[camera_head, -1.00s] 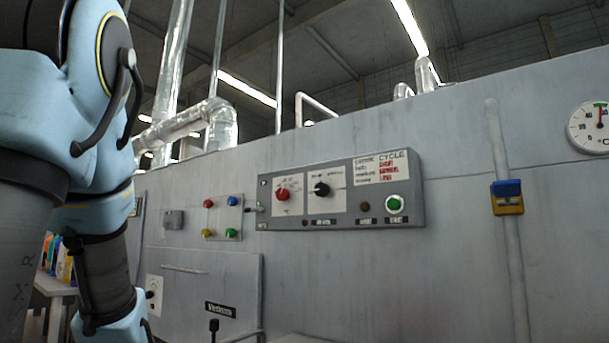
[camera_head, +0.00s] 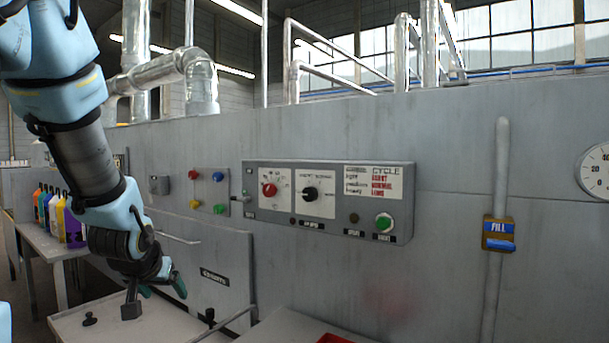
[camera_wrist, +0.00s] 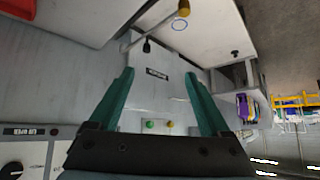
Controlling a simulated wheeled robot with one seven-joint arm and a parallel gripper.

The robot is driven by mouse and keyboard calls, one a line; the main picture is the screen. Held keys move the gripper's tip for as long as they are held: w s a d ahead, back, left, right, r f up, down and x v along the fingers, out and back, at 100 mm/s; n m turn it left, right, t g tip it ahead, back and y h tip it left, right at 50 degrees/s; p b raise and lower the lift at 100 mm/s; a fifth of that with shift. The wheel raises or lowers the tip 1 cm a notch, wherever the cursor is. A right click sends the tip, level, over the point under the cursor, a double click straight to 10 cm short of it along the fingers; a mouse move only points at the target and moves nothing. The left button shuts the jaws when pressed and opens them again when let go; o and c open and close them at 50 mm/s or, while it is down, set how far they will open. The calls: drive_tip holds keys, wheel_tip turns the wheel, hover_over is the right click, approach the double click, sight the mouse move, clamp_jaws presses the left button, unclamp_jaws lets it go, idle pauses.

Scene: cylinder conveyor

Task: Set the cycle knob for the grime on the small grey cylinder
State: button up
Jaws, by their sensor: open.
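A black knob (camera_head: 310,193) sits on the grey control panel (camera_head: 326,227), under a label that seems to read short and normal; its pointer is too small to read surely. A chart (camera_head: 373,182) on the panel pairs light, medium and heavy with cycle names in red. The black knob also shows at the lower left of the wrist view (camera_wrist: 12,170). My gripper (camera_head: 163,289) is open and empty, low and left of the panel, above a white table. Its teal fingers stand apart in the wrist view (camera_wrist: 159,76). I cannot make out the small grey cylinder.
A red knob (camera_head: 269,189) is left of the black one and a green button (camera_head: 384,222) to its lower right. Coloured buttons (camera_head: 208,191) lie left of the panel. The white table (camera_head: 85,325) carries dark fittings. Bottles (camera_head: 55,215) stand on a bench at far left.

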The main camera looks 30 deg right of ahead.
drive_tip(key=w+d+r+m+t+h, duration=0.2)
drive_tip(key=w+d+r+m+h, duration=0.15)
drive_tip(key=d+r, duration=0.45)
drive_tip(key=m+g+h, duration=0.1)
drive_tip(key=m+h, duration=0.4)
drive_tip(key=h, duration=0.5)
approach(308, 193)
drive_tip(key=shift+n, duration=0.25)
drive_tip(key=p+x, duration=0.3)
drive_tip(key=x, duration=0.5)
drive_tip(key=shift+w+d+p, duration=0.2)
drive_tip(key=shift+d+p, duration=0.05)
drive_tip(key=shift+p, duration=0.15)
clamp_jaws()
